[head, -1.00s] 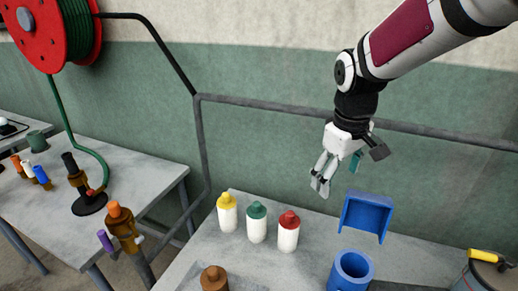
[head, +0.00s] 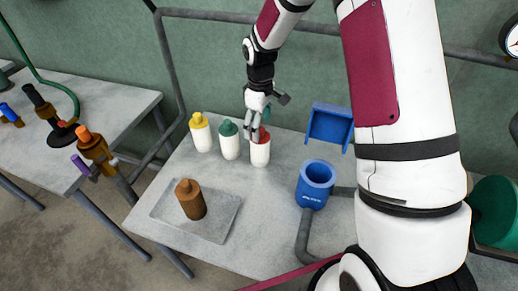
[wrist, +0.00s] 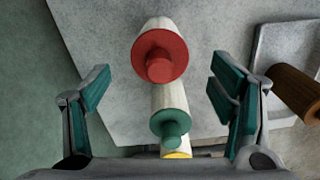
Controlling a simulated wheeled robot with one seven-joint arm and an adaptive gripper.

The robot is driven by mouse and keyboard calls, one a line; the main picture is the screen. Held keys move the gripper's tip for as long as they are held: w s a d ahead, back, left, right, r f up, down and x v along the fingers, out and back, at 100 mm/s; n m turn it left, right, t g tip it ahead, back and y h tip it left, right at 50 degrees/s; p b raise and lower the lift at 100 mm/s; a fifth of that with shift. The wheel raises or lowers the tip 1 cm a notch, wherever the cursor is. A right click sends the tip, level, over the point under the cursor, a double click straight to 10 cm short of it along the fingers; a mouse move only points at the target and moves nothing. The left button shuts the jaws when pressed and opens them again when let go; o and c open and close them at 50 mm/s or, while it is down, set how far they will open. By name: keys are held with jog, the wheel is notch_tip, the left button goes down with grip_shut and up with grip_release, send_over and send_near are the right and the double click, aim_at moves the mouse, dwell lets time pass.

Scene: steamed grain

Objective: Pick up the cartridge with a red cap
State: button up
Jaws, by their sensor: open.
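The red-capped cartridge (head: 260,152) is a white cylinder standing upright on the grey table, rightmost in a row of three. In the wrist view its red cap (wrist: 159,56) shows from above, between and beyond my finger pads. My gripper (head: 254,131) is open and empty, just above and behind the red cap in the head view, and partly overlaps it there. Contact cannot be told. The green-capped cartridge (head: 230,143) and yellow-capped cartridge (head: 201,134) stand to its left. In the wrist view the green cap (wrist: 170,124) also lies between the fingers.
A brown bottle-shaped piece (head: 190,203) stands on a flat grey plate (head: 222,222) at the front. A blue cylindrical holder (head: 314,183) and a blue bracket (head: 330,124) are on the right. A pipe rail (head: 215,15) runs behind the table (head: 255,250).

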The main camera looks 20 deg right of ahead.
aim_at(260, 142)
jog(key=shift+f, duration=3.95)
jog(key=c, duration=1.4)
